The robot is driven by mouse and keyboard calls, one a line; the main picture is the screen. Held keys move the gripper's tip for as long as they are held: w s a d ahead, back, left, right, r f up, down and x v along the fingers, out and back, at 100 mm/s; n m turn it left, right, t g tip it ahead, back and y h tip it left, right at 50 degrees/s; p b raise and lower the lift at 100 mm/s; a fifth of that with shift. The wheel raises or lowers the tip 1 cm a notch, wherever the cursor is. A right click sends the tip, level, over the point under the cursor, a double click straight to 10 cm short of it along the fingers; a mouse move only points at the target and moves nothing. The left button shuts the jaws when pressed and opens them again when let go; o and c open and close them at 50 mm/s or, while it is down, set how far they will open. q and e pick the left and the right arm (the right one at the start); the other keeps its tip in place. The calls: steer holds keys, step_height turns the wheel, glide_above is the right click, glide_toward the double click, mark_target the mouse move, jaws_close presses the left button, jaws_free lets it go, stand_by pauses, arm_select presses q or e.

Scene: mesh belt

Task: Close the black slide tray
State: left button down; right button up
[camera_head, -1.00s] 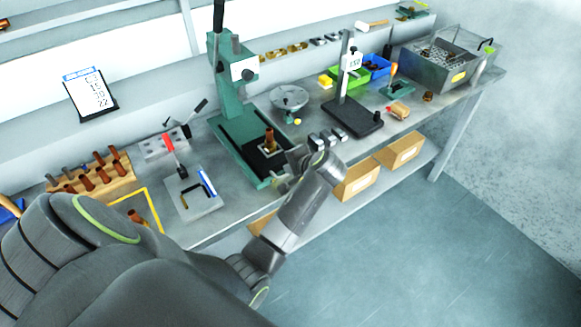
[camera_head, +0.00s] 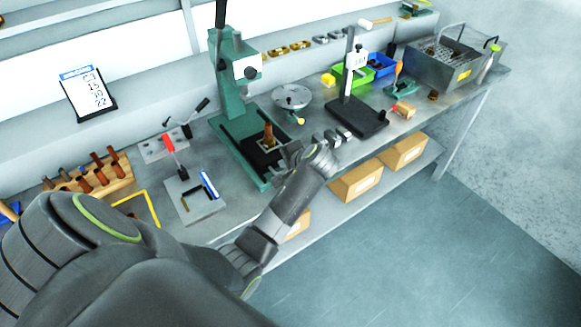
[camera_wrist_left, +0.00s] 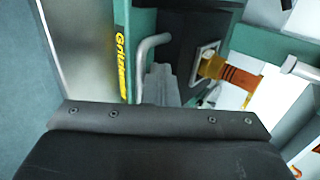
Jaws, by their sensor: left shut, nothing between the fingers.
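The black slide tray (camera_head: 258,158) sits low in the base of the green press (camera_head: 228,125), with a copper-coloured part (camera_head: 269,136) standing upright on it. In the left wrist view the dark tray surface (camera_wrist_left: 180,45) shows beside a bent silver handle (camera_wrist_left: 150,45), and the copper part (camera_wrist_left: 240,77) lies to the right. My left gripper (camera_head: 284,158) is shut and empty at the front right of the tray. It also shows in the left wrist view (camera_wrist_left: 160,85), just by the handle; I cannot tell whether it touches it. My right gripper is not in view.
Small metal blocks (camera_head: 332,137) and a black gauge stand (camera_head: 357,118) are to the right. Cardboard boxes (camera_head: 357,182) sit on the lower shelf.

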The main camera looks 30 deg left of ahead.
mark_target(260, 137)
arm_select(q)
steer(key=w+a, duration=0.1)
steer(key=a, duration=0.3)
steer(key=w+a, duration=0.2)
steer(key=a, duration=0.2)
steer(key=w+a, duration=0.2)
steer(key=a, duration=0.2)
steer(key=shift+a, duration=0.1)
steer(key=shift+r, duration=0.15)
steer(key=shift+a+r+p, duration=0.1)
steer(key=shift+r+p, duration=0.05)
steer(key=shift+p, duration=0.15)
